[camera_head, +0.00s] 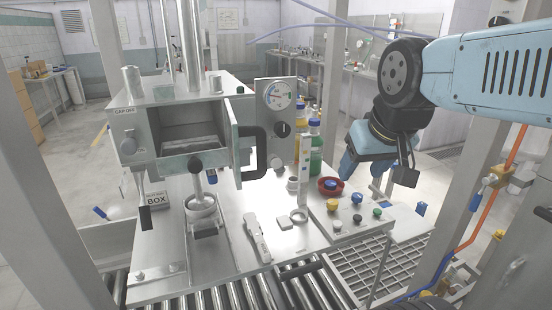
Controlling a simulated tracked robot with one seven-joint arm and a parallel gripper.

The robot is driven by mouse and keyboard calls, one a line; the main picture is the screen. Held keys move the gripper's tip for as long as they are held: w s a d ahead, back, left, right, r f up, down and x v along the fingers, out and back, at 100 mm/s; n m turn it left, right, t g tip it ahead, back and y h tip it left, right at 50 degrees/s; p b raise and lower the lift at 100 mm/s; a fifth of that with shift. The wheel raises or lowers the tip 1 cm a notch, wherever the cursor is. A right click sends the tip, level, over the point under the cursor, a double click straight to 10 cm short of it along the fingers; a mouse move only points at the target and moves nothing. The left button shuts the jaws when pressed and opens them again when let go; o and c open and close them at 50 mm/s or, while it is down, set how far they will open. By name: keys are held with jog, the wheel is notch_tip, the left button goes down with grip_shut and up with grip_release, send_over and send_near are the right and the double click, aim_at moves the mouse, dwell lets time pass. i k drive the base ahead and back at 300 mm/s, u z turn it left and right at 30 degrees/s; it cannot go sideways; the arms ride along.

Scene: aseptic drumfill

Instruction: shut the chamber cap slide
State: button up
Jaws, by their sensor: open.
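The steel chamber (130,92) stands at the left of the worktable, with a "CAP OFF" label on its left front. Its front is open and a pale tray-like surface shows inside. A panel (236,145) with a black handle (256,150) stands swung out at its right side. I cannot tell for certain which part is the cap slide.
A gauge panel (276,140), a thin upright post (304,165) and green and yellow bottles stand between the chamber and my gripper. Rollers (240,298) run along the front.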

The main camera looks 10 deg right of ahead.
aim_at(193, 156)
jog(key=u, duration=0.5)
jog(key=k, duration=0.35)
jog(key=u, duration=0.45)
